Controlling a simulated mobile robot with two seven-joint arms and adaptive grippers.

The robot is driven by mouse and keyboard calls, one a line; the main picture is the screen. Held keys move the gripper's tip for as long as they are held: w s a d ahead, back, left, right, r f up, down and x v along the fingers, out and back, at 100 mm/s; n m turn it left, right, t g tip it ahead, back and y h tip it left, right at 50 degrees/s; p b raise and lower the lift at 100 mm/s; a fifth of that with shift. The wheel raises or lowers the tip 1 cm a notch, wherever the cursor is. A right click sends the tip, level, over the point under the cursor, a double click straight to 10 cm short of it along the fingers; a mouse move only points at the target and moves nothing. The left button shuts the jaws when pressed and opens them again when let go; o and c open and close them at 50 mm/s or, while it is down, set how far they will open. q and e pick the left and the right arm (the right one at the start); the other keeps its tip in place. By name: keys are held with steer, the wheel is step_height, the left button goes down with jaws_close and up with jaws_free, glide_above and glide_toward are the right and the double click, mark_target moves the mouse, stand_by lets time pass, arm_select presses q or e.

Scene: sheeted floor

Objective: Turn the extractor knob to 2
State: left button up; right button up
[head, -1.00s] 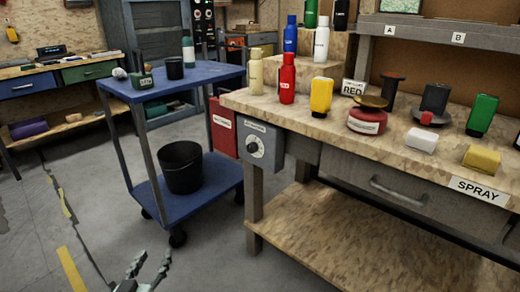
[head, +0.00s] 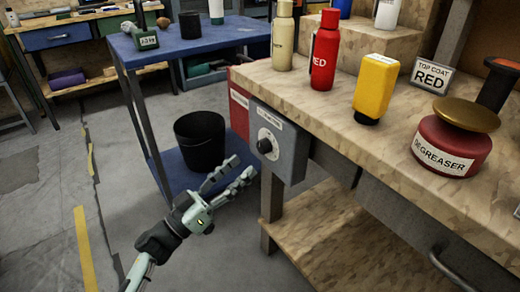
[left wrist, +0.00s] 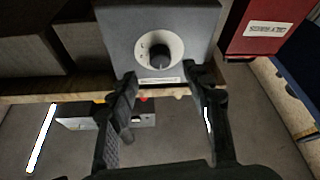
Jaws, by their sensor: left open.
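The extractor knob (head: 265,146) is a black knob on a round white dial, on the front of a grey box (head: 289,158) fixed to the left end of the workbench. In the left wrist view the knob (left wrist: 160,57) and its dial sit near the top middle, between and beyond the fingers. The dial's marks are too small to read. My left gripper (head: 232,178) is open and empty, a little left of and below the knob, apart from it. The left gripper's fingers (left wrist: 163,82) spread on either side of the dial in the left wrist view. My right gripper is not in view.
A red box (head: 238,112) hangs beside the grey box. A blue cart (head: 190,45) with a black bucket (head: 200,141) stands to the left. The workbench top (head: 310,90) holds bottles and a degreaser can (head: 452,146). Floor at the left is clear.

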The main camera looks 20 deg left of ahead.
mark_target(260, 150)
arm_select(q)
steer(key=x, duration=0.5)
steer(key=shift+w+d+r, duration=0.15)
steer(key=shift+w+d, duration=0.05)
steer(key=shift+w, duration=0.1)
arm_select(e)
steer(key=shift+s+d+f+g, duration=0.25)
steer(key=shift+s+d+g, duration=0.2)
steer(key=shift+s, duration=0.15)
arm_select(q)
jaws_close()
